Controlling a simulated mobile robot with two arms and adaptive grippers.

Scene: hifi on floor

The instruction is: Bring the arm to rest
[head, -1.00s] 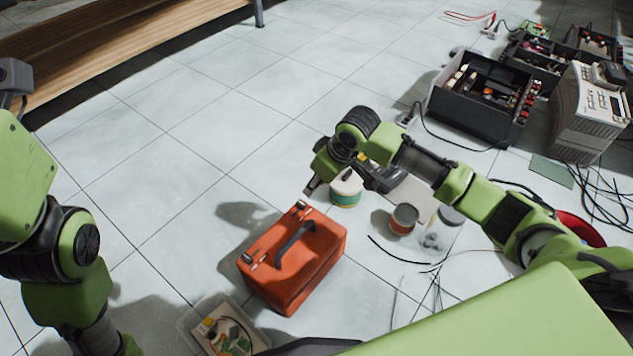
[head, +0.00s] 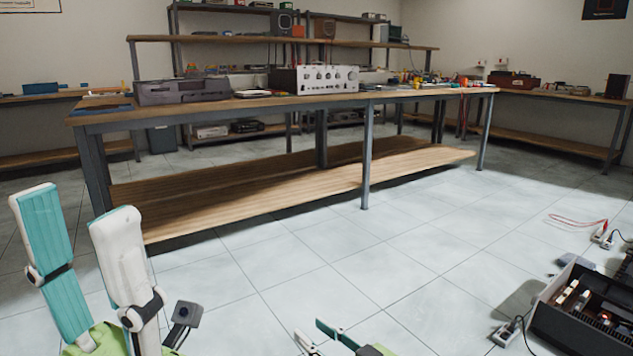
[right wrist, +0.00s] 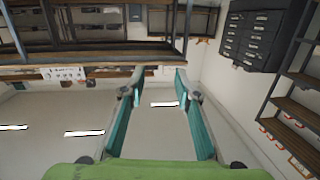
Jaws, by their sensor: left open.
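My left gripper (head: 76,208) stands at the lower left of the head view, its two teal-and-white fingers pointing up and spread apart. Nothing is between them. Only the fingertips of my right gripper (head: 314,335) show at the bottom edge of the head view; its arm is out of that picture. In the right wrist view, the right gripper (right wrist: 157,82) has its fingers apart with nothing between them. That view shows the room upside down, with ceiling lights low in the picture.
A long workbench (head: 400,95) with a lower shelf (head: 300,185) stands ahead, carrying a silver instrument (head: 313,79) and other gear. An open dark hifi case (head: 585,320) lies on the floor at lower right. The tiled floor between is clear.

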